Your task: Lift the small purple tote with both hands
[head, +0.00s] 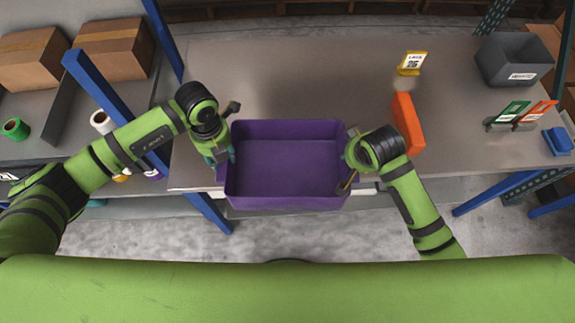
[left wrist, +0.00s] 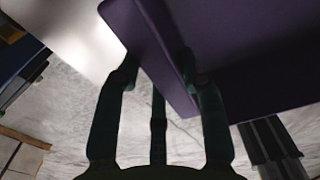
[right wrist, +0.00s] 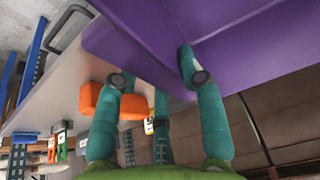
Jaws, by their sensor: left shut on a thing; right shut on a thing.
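The small purple tote (head: 285,203) is empty and looks about level at the front of the grey table, its near side reaching past the table's front edge. I cannot tell whether its base touches the table. My left gripper (head: 222,158) is shut on its left end wall, and my right gripper (head: 347,165) is shut on its right end wall. The tote's wall also shows between the fingers in the left wrist view (left wrist: 255,50) and the right wrist view (right wrist: 225,35). Its underside is hidden in the head view.
A grey bin (head: 514,60) stands at the back right. Blue posts and a shelf with cardboard boxes (head: 113,48) are at left. The table behind the tote is clear.

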